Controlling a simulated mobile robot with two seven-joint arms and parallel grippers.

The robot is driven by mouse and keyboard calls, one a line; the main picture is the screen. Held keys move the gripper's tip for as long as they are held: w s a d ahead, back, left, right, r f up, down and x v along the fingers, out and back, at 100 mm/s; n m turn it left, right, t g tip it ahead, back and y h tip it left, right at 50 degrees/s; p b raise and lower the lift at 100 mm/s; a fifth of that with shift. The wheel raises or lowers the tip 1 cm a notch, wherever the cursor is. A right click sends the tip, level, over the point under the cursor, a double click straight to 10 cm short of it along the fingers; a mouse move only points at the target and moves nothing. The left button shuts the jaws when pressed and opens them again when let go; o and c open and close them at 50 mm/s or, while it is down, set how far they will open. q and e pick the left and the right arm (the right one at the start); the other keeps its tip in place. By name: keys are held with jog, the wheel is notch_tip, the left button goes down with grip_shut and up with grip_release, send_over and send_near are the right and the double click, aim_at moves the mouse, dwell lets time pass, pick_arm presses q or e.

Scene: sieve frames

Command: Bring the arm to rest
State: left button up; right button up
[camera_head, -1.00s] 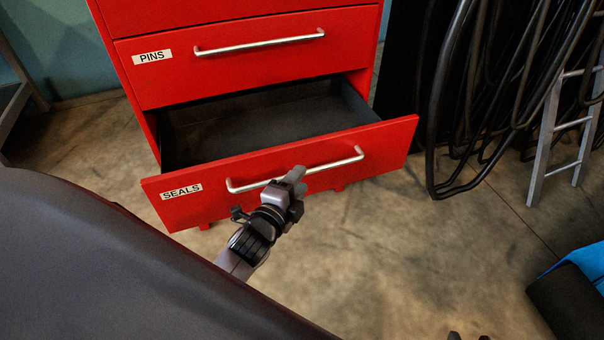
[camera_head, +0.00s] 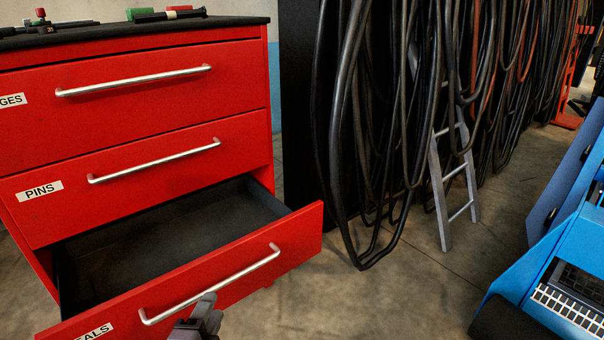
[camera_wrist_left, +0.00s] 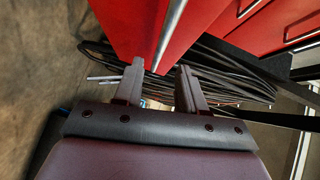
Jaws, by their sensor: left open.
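The red cabinet's bottom drawer (camera_head: 295,242), with a partly cut-off SEALS label (camera_head: 94,332), stands pulled open. The part of its dark inside that shows is empty. My right gripper is not in view.
Above are the shut PINS drawer (camera_head: 235,150) and another shut drawer (camera_head: 230,80). Small red and green items lie on the cabinet's black top (camera_head: 230,22). Black hoses (camera_head: 345,130) and a grey ladder (camera_head: 438,195) stand right. A blue machine (camera_head: 545,260) is far right. Floor between is clear.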

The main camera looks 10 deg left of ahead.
pick_arm(q)
jog(key=s+d+f+n+g+h, duration=0.2)
jog(key=s+d+n+g+h, duration=0.3)
jog(key=s+d+n, duration=0.6)
jog(key=s+a+r+n+p, duration=0.1)
jog(key=s+a+r+p, duration=0.1)
jog(key=r+p, duration=0.5)
jog(key=s+a+r+n+g+y+p, duration=0.1)
jog(key=r+p, duration=0.6)
jog(key=p, duration=0.9)
jog(key=s+a, duration=0.1)
jog(key=a, duration=0.1)
jog(key=shift+a+r+y+p, duration=0.3)
jog(key=shift+a+r+p, duration=0.05)
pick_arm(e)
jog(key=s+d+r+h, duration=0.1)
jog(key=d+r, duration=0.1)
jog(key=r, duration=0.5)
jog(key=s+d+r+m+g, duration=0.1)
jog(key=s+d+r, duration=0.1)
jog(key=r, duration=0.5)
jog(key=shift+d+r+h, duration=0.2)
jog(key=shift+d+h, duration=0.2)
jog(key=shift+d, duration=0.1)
pick_arm(q)
jog(key=shift+f, duration=0.1)
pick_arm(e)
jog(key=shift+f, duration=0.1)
